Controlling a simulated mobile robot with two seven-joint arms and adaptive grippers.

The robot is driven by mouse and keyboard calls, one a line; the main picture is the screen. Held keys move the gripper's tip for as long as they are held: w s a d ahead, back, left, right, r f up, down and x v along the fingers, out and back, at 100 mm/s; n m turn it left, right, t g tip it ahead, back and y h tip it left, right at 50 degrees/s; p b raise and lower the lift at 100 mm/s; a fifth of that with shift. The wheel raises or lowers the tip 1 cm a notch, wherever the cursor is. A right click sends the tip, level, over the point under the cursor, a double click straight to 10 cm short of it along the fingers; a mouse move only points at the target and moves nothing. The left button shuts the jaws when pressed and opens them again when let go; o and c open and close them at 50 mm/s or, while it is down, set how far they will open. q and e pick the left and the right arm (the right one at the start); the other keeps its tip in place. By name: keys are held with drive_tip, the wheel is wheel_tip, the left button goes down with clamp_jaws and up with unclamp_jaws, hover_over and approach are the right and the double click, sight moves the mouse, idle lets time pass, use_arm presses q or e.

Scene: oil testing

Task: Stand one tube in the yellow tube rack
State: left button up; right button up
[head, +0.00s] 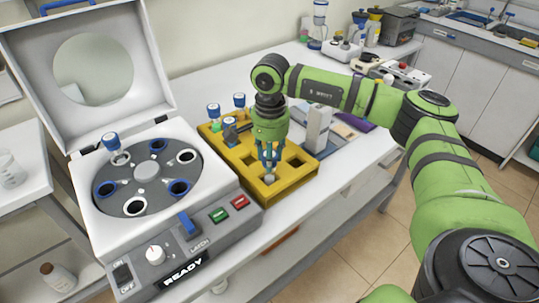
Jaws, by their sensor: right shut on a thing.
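The yellow tube rack (285,190) stands on the bench right of the centrifuge. My right gripper (268,160) points down over the front part of the rack, shut on a tube (269,178) whose pale lower part shows at a rack hole. The fingers hide most of that tube; I cannot tell how deep it sits. My left gripper is out of view.
The centrifuge (215,219) has its lid (150,75) up; a blue-capped tube (111,142) stands in its rotor (147,171). A pale upright box (318,126) stands close behind the rack. Bottles and devices stand farther back. Some rack holes near the gripper are empty.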

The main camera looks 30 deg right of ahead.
drive_tip(key=o, duration=1.2)
wheel_tip(320, 180, up, 12)
drive_tip(key=shift+d, duration=0.1)
